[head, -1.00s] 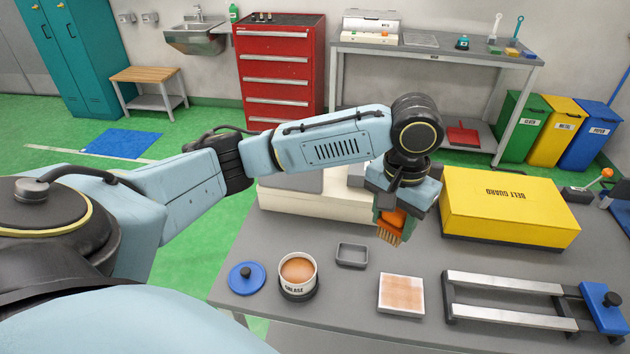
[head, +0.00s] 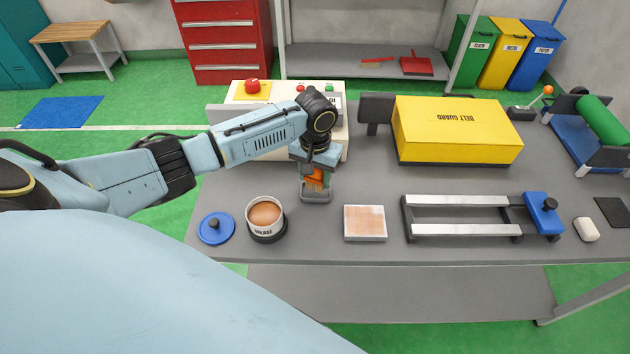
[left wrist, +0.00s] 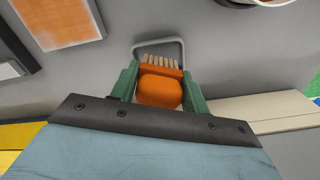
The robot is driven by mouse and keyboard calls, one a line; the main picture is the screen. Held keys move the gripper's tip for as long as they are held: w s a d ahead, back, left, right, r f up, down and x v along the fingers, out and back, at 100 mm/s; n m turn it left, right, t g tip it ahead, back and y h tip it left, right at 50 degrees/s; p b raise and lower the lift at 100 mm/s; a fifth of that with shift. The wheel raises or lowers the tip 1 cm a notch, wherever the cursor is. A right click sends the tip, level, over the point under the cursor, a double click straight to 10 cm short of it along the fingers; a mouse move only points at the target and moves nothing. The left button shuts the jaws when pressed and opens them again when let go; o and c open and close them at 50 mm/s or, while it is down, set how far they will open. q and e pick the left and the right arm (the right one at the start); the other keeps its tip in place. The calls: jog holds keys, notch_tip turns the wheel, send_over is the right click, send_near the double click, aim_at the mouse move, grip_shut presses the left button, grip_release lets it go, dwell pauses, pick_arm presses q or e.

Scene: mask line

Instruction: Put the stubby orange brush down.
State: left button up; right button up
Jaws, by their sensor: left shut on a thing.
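I cannot tell whether the bristles touch the tray floor. My right gripper is not in view.
A grease tub (head: 265,217) and blue lid (head: 216,229) stand left of the tray. A tile with a tan face (head: 365,223) and a metal rail frame (head: 465,232) lie right. A yellow belt guard box (head: 455,135) and cream control box (head: 243,97) stand behind.

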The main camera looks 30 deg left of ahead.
pick_arm(q)
notch_tip(320, 180, down, 2)
jog(key=shift+f, duration=0.2)
jog(key=o, duration=0.9)
notch_tip(320, 180, up, 12)
jog(key=shift+r+p, duration=0.1)
jog(key=shift+p, duration=0.7)
jog(key=shift+d, duration=0.1)
